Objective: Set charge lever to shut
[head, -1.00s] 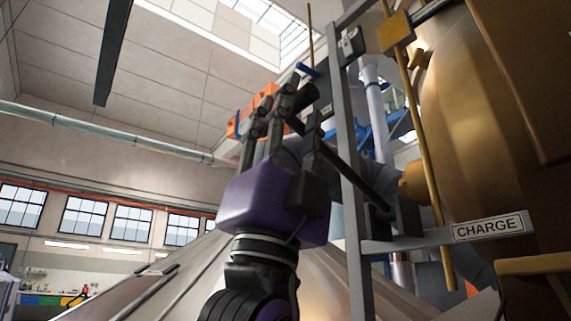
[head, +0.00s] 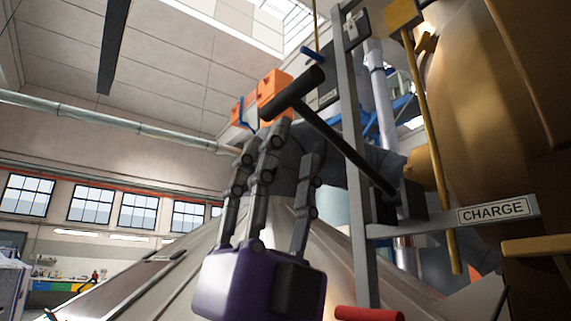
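The charge lever (head: 338,142) is a black bar in the head view. It slopes up and left from a dark pivot block on a grey frame, beside the white CHARGE label (head: 497,209). Its thick black cross handle (head: 292,93) is at the upper left end and is uncovered. My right gripper (head: 287,145), with a purple palm and grey fingers, points up just below the handle. Its fingers are spread apart with nothing visible between them. Whether a fingertip touches the handle is unclear. My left gripper is not in view.
A grey upright post (head: 354,160) stands right of the handle. A yellow rod (head: 428,140) and a large brass-coloured vessel (head: 485,110) are further right. A red handle (head: 368,314) shows at the bottom edge. A blue-handled lever (head: 311,54) is above. The left side looks open.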

